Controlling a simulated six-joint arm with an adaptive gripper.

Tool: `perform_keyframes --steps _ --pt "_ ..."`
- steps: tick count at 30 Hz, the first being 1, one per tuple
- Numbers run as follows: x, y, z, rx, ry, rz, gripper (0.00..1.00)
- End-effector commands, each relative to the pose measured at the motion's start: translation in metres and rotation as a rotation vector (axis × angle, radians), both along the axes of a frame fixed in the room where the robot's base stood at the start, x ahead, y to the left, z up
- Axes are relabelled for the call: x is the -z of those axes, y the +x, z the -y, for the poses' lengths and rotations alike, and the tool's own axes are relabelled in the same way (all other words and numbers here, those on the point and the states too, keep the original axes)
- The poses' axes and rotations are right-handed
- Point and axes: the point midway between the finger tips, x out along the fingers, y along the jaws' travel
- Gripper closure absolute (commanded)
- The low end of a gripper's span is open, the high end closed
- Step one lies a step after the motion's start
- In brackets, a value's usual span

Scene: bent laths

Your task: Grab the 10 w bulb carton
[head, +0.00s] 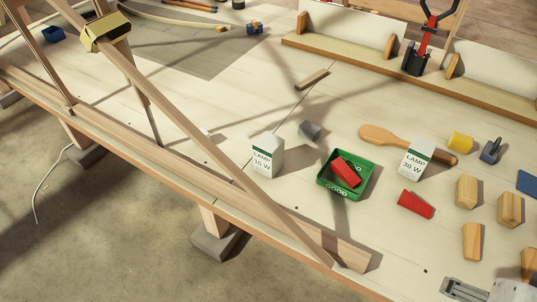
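The 10 W lamp carton (266,156), white and green with a "LAMP" label, stands upright on the pale workbench left of the green tray. The long slanting lath (190,122) passes just in front and left of it. A similar carton (416,160), marked 30 W, stands farther right, beside a wooden brush or paddle. My gripper is not in view.
The green tray (325,187) holds a red block (346,171). A grey block (309,130) lies behind the 10 W carton. Another red block (415,204) and several wooden blocks are at right. A red-handled clamp (425,40) stands at the back fence.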

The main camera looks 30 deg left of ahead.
Motion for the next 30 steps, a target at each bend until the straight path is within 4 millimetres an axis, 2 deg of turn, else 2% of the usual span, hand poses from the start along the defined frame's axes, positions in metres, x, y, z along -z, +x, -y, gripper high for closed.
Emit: perform_keyframes --steps 5,8,17,23,30 --pt "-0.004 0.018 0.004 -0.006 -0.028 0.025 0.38" --pt "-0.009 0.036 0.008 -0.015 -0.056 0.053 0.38" --pt "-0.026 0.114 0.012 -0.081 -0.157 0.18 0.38" --pt "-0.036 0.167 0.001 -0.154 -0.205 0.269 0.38" --pt "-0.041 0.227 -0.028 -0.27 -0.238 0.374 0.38"
